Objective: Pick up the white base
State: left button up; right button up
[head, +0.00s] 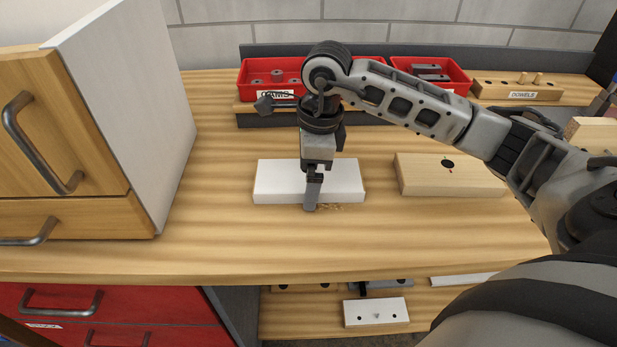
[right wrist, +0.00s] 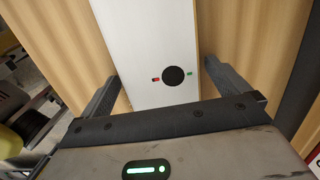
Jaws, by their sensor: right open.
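The white base (head: 270,180) is a flat white block lying on the wooden worktop, left of the wooden block. In the right wrist view the white base (right wrist: 145,35) shows a dark round hole with a red mark and a green mark beside it. My right gripper (head: 312,188) is over the middle of the base, pointing down. In the right wrist view the right gripper (right wrist: 161,82) is open, with one finger on each side of the base and visible gaps between. The far finger is hidden in the head view. My left gripper is not in view.
A wooden block (head: 450,178) with a dark hole lies to the right. A cabinet (head: 130,100) stands at the left. Red bins (head: 247,80) and a dowel rack (head: 520,95) line the back. A shelf (head: 300,318) below holds another white piece (head: 376,312).

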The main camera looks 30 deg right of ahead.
jog(key=c, duration=1.1)
jog(key=shift+r, duration=0.1)
